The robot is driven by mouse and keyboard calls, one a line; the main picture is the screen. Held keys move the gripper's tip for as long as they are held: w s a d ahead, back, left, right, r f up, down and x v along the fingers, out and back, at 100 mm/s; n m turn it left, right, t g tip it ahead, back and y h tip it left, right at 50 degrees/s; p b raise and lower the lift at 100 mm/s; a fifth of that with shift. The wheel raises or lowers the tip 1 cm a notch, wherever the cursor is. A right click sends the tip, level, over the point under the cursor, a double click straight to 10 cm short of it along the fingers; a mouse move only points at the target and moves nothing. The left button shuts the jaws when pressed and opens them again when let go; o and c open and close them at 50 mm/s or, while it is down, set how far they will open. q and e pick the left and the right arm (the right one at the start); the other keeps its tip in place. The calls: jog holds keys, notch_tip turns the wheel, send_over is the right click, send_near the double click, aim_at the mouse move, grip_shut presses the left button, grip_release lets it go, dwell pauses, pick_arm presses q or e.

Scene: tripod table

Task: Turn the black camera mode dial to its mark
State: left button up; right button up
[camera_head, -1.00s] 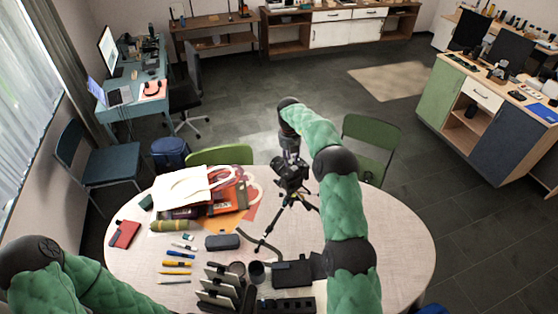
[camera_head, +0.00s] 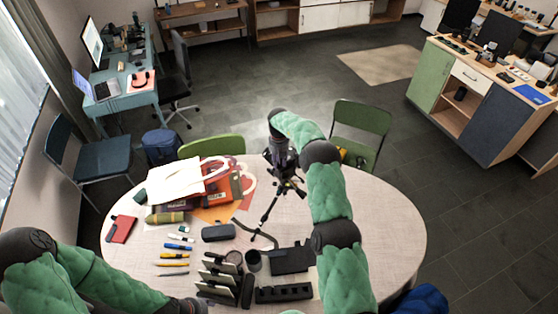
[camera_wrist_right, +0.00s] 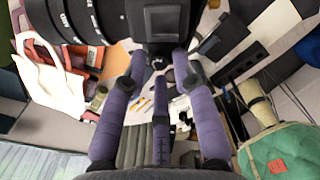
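A black camera (camera_head: 289,167) stands on a tripod (camera_head: 266,211) on the round table (camera_head: 395,225). My right gripper (camera_head: 280,155) is over the camera and partly hides it in the head view. In the right wrist view the black camera (camera_wrist_right: 172,22) fills the top, with its ribbed lens at upper left. The purple fingers of my right gripper (camera_wrist_right: 160,62) are spread apart, their tips close to the camera body's lower edge. Contact cannot be told, and I cannot clearly make out the mode dial. My left arm is at lower left; its gripper is out of view.
A cream bag (camera_head: 175,178), a red notebook (camera_head: 121,229), pens and a dark case (camera_head: 218,232) lie on the table's left. A card rack (camera_head: 222,277) and black trays (camera_head: 290,258) stand in front. Green chairs (camera_head: 362,125) are behind. The table's right side is clear.

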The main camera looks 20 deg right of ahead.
aim_at(279, 164)
jog(key=shift+w+f, duration=0.15)
jog(key=shift+f, duration=0.15)
grip_shut()
dwell(1.1)
grip_release()
jog(key=shift+r, duration=0.15)
notch_tip(279, 164, up, 12)
dwell(0.4)
